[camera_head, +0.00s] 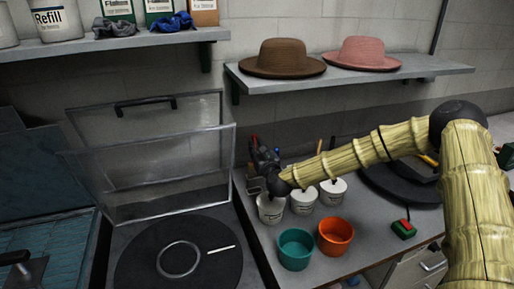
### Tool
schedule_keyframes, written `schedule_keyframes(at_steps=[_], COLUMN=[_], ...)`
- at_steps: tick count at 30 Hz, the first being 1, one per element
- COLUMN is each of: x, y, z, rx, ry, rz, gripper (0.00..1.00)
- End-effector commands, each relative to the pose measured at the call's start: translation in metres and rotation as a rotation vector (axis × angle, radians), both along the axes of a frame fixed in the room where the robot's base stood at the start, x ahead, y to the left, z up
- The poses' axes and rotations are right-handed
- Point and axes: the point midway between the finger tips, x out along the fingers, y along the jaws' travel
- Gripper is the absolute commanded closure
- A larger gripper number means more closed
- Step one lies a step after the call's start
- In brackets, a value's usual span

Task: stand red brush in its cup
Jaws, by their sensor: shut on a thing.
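My gripper (260,166) is at the left end of my arm, above the left edge of the counter. It is shut on what appears to be the red brush (254,142), whose red part sticks up above the fingers. The brush's lower part is hidden or too small to make out. Just below and right of my gripper stands a white cup (271,210) with a printed label. Two more white cups, a middle one (303,203) and a right one (333,194), stand in a row to its right. Which cup belongs to the red brush cannot be told.
A teal bucket (296,252) and an orange bucket (335,238) stand in front of the cups. A red-and-green box (403,229) lies right. A press with a raised clear lid (160,165) stands left. A shelf (350,85) with two hats is above.

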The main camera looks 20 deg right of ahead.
Motion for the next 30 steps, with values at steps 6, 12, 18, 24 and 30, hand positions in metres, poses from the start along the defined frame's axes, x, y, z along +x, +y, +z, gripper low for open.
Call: schedule_keyframes(at_steps=[6,12,18,24,30], x=[0.000,0.000,0.000,0.000,0.000], y=[0.000,0.000,0.000,0.000,0.000], z=[-0.015,-0.026,-0.036,-0.047,-0.058], rx=[0.001,0.000,0.000,0.000,0.000], ry=[0.000,0.000,0.000,0.000,0.000], rz=[0.000,0.000,0.000,0.000,0.000], gripper=[1.00,1.00,1.00,1.00,1.00])
